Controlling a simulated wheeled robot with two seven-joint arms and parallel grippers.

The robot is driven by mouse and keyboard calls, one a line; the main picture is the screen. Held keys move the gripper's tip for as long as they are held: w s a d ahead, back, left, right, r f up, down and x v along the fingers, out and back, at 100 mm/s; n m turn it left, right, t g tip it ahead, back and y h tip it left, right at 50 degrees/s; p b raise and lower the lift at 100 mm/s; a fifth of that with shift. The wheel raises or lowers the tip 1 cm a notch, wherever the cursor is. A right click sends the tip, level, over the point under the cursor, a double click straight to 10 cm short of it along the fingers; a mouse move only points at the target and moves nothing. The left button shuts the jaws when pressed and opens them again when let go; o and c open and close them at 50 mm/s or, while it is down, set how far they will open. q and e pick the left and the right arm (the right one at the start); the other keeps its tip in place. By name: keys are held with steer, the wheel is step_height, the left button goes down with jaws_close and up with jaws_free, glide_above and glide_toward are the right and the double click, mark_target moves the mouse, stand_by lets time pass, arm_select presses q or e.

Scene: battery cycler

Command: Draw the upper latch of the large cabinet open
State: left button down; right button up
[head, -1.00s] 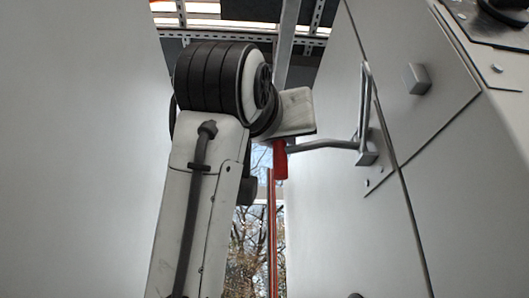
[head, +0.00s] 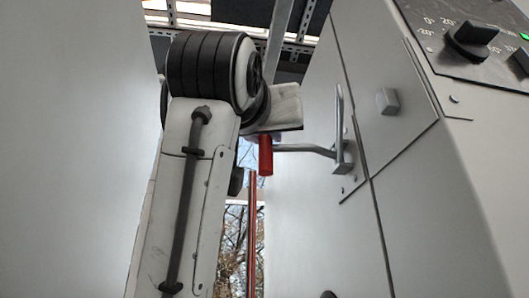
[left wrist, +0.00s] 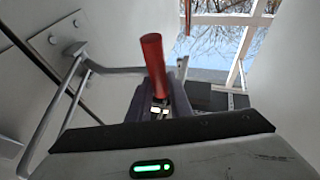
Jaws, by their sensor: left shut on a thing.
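The upper latch (head: 305,149) is a bent grey metal lever with a red grip (head: 266,156). It stands out to the left from its bracket on the face of the large cabinet (head: 310,215). My left gripper (head: 270,130) is at the lever's outer end, and its fingers are mostly hidden behind my wrist in the head view. In the left wrist view, the dark fingers (left wrist: 156,106) are shut on the latch at the base of the red grip (left wrist: 153,62). The metal lever also shows at left there (left wrist: 62,100). My right gripper is not in view.
A grey square knob (head: 388,101) sits on the cabinet face right of the latch. A dark dial panel (head: 465,60) is at the upper right. A plain pale wall (head: 70,150) fills the left. A narrow gap with a window lies between them.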

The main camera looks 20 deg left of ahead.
arm_select(q)
steer(key=c, duration=1.6)
jaws_free()
steer(key=shift+d, duration=0.2)
